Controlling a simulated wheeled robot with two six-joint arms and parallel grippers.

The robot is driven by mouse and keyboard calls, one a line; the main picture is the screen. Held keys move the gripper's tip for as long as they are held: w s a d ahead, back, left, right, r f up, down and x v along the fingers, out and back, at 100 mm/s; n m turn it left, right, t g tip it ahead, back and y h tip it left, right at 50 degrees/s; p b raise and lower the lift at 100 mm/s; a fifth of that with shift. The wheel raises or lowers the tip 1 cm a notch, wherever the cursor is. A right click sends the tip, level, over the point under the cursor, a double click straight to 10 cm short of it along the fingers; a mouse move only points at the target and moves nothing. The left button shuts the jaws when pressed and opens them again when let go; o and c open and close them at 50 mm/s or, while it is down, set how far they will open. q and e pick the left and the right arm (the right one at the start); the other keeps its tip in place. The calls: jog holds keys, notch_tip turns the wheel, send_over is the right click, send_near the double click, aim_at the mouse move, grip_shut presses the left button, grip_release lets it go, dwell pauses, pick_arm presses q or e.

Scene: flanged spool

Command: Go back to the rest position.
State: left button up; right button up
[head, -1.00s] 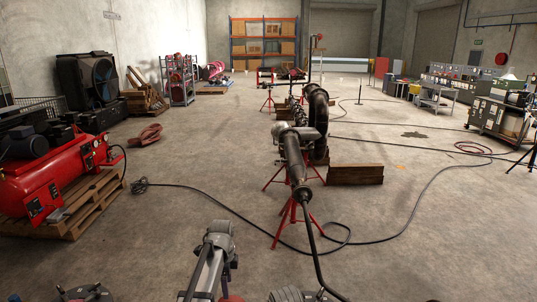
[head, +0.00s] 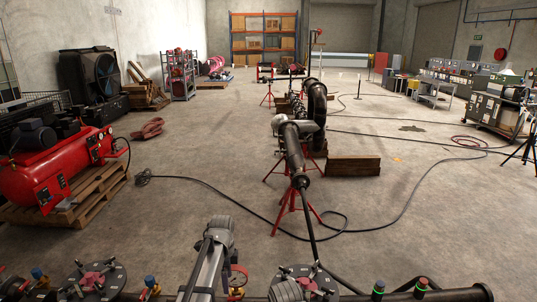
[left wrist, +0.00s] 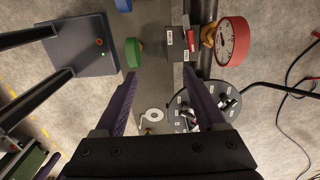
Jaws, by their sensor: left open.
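My left gripper (left wrist: 160,72) is open in the left wrist view, its two dark purple fingers apart and nothing seen between their tips. Below the fingers lies a grey surface with a small pale ring (left wrist: 155,115). A dark round flange disc (left wrist: 181,115) shows beside and partly behind the right finger. In the head view, a grey arm link of mine (head: 207,267) rises from the bottom edge; the gripper fingers cannot be made out there. Two dark flange discs with red centres, left (head: 112,277) and right (head: 325,283), sit along the bottom. My right gripper is not seen.
A red-rimmed gauge (left wrist: 232,38), a labelled dark block (left wrist: 178,47) and a green knob (left wrist: 133,52) stand close around the left gripper. Ahead, a dark pipe run (head: 292,150) stands on red stands. A red compressor (head: 45,175) is at left.

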pick_arm(q)
jog(key=s+d+f+n+b, duration=0.2)
jog(key=s+f+n+b, duration=0.2)
jog(key=s, duration=0.4)
jog(key=s+d+f+n+b, duration=0.3)
jog(key=s+f+n+b, duration=0.1)
jog(key=s, duration=0.4)
jog(key=s+d+f+n+y+b, duration=0.1)
jog(key=s+d+f+n+b, duration=0.1)
jog(key=s+f+n+b, duration=0.2)
jog(key=s+n, duration=0.2)
jog(key=s, duration=0.2)
jog(key=shift+s+d+f, duration=0.15)
jog(key=shift+d+f, duration=0.15)
jog(key=shift+d, duration=0.05)
